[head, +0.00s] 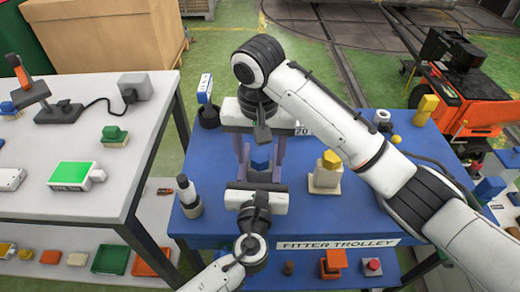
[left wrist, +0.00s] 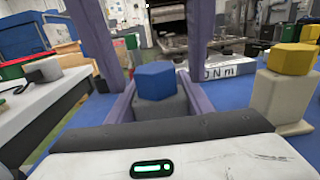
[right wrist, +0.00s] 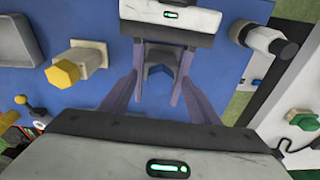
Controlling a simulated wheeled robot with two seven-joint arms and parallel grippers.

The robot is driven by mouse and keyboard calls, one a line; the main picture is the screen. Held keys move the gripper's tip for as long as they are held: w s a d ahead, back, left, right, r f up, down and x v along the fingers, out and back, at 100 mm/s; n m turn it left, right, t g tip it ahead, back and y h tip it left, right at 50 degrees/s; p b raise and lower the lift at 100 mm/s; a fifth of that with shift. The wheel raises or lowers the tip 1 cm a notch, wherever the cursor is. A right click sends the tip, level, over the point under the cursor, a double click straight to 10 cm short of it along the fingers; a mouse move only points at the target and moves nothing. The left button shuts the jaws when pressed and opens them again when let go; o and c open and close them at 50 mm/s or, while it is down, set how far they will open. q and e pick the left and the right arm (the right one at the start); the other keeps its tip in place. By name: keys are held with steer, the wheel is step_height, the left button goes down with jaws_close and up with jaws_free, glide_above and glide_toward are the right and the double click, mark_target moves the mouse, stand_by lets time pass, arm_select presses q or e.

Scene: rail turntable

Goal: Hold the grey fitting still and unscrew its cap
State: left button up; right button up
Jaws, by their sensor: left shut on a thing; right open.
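The grey fitting (left wrist: 160,108) stands upright on the blue trolley top with a blue hexagonal cap (left wrist: 155,80) on it. The cap also shows in the head view (head: 261,158). My left gripper (head: 258,176) comes from the near side, low, and is shut on the grey fitting's body below the cap. My right gripper (right wrist: 160,80) comes from the far side and above; its fingers are open, one on each side of the cap, with gaps visible. In the right wrist view the cap lies between the fingers in shadow.
A cream fitting with a yellow cap (head: 331,160) stands to the right on the blue trolley (head: 300,222). A black-and-white bottle-like object (head: 188,196) stands to the left. A white bench (head: 120,180) lies left. A yellow knob (head: 396,140) sits at the back right.

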steer(key=c, duration=1.3)
steer(key=n, duration=0.5)
steer(key=shift+d+y, duration=0.1)
steer(key=shift+y, duration=0.3)
steer(key=shift+c, duration=0.2)
steer(key=shift+n, duration=0.6)
steer(key=n, duration=0.3)
steer(key=shift+y, duration=0.3)
steer(key=n, duration=0.3)
steer(key=shift+g, duration=0.4)
steer(key=n, duration=0.2)
steer(key=shift+w+d+n, duration=0.1)
steer(key=shift+n, duration=0.2)
steer(key=n, duration=0.3)
steer(key=shift+g+y, duration=0.3)
steer(key=shift+g, duration=0.1)
